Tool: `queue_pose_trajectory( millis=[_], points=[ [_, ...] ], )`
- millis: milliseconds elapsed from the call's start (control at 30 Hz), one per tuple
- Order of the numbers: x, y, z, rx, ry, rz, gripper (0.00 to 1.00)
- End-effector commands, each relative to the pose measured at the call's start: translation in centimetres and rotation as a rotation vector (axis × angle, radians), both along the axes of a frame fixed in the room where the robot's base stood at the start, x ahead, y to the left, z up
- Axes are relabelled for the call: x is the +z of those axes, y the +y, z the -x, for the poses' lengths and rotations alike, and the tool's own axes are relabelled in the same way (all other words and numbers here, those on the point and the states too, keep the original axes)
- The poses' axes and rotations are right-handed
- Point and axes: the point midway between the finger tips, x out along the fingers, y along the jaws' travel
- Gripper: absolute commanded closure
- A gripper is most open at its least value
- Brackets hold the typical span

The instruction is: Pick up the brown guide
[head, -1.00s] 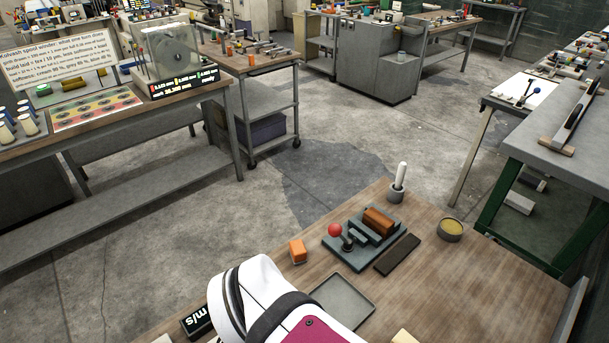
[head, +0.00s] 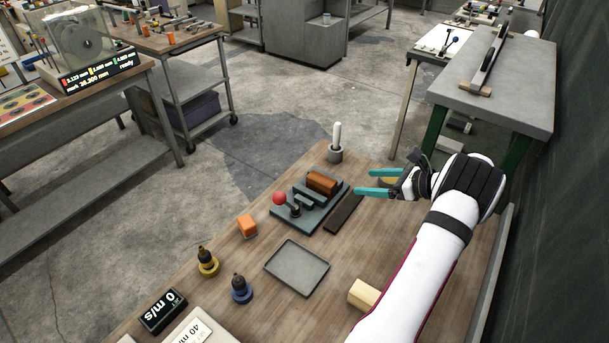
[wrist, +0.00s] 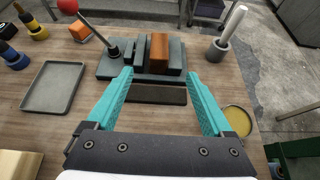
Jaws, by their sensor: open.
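The brown guide (head: 322,183) is a small brown block set in a dark grey-green clamping fixture (head: 292,216) with a red-knobbed lever, on the wooden bench. In the wrist view the brown guide (wrist: 159,53) sits between grey blocks of the fixture, beyond my fingertips. My gripper (head: 372,183) has teal fingers, spread and empty, to the right of the fixture in the head view. In the wrist view my gripper (wrist: 161,80) points toward the fixture, with a dark flat bar (wrist: 156,94) lying between the fingers' lines of sight.
Near the fixture stand a grey holder with a white rod (head: 336,145), an orange block (head: 246,226), and an empty grey tray (head: 297,267). A yellow-filled round dish (wrist: 237,120) is right of my gripper. A cream block (head: 363,294) lies by my arm.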

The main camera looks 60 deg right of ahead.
Motion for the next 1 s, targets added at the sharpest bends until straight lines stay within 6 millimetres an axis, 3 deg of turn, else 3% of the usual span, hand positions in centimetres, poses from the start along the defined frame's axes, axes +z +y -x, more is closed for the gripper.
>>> queue_pose_trajectory(
  millis=[300, 533, 733, 933, 1000],
  points=[
    [-4.0, 0.2, -7.5, 0.007, 0.001, 0.0, 0.15],
    [-5.2, 0.2, -9.7, 0.008, 0.003, 0.002, 0.15],
    [-7.0, 0.2, -13.1, 0.009, 0.003, 0.002, 0.15],
    [-7.1, 0.1, -13.3, 0.006, 0.003, 0.002, 0.15],
    [-7.1, 0.1, -13.3, 0.006, 0.003, 0.002, 0.25]
  ],
)
